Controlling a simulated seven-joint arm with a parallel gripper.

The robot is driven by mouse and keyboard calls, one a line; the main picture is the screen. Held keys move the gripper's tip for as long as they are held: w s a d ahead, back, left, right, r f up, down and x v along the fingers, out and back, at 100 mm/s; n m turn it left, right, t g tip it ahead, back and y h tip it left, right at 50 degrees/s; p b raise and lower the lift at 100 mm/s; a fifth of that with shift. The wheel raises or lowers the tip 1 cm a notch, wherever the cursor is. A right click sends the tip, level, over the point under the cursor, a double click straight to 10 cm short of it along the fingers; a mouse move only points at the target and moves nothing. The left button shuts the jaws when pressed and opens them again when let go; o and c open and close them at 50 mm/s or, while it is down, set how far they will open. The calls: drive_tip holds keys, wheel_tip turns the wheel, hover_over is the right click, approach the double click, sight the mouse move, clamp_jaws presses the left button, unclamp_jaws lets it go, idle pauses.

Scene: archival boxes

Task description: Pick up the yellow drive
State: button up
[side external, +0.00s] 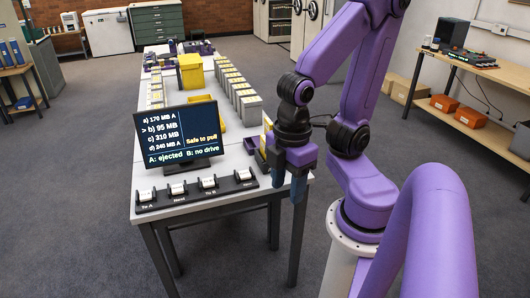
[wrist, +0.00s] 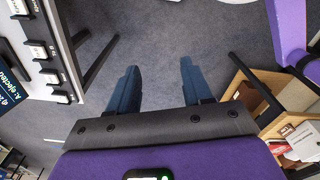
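My gripper (side external: 298,188) points down just off the right side of the table, near its front corner. In the wrist view my gripper (wrist: 158,68) is open and empty, with only grey carpet between its blue fingers. Several yellow things show in the side external view, and I cannot tell which is the yellow drive. A yellow piece (side external: 267,122) stands by a purple holder (side external: 252,147) just behind my gripper, partly hidden by my arm. Another yellow part (side external: 221,118) shows behind the screen. No yellow thing is clear in the wrist view.
A screen (side external: 180,133) reads "Safe to pull", "A: ejected" and "B: no drive". A row of switches (side external: 197,187) lines the table's front edge. A yellow box (side external: 191,72) and a row of grey boxes (side external: 247,104) stand farther back. A wooden shelf (wrist: 262,95) is at right in the wrist view.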

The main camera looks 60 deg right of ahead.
drive_tip(key=w+d+f+m+t, duration=0.1)
drive_tip(key=w+d+m, duration=0.45)
drive_tip(key=w, duration=0.65)
drive_tip(key=w+d+m+t, duration=0.1)
drive_tip(key=w+d+m, duration=0.45)
drive_tip(key=w, duration=0.55)
drive_tip(key=s+d+f+m+t+h, duration=0.15)
drive_tip(key=d+m, duration=0.35)
drive_tip(key=d, duration=0.7)
drive_tip(key=s+d+f+m+g+h, duration=0.1)
drive_tip(key=s+d+f+m+h, duration=0.1)
drive_tip(key=d+m, duration=0.65)
drive_tip(key=d+f+n, duration=0.1)
drive_tip(key=f, duration=0.1)
drive_tip(key=w+d+f+n, duration=0.1)
drive_tip(key=d+f, duration=0.1)
drive_tip(key=f, duration=0.1)
drive_tip(key=w+d+f+n, duration=0.1)
drive_tip(key=d+f, duration=0.1)
drive_tip(key=f, duration=0.1)
drive_tip(key=shift+w+t, duration=0.2)
drive_tip(key=shift+t, duration=0.05)
drive_tip(key=shift+w+d+f, duration=0.15)
drive_tip(key=shift+w+f, duration=0.05)
drive_tip(key=shift+f, duration=0.05)
drive_tip(key=shift+w+d+f, duration=0.1)
drive_tip(key=shift+d+f, duration=0.05)
drive_tip(key=shift+f, duration=0.55)
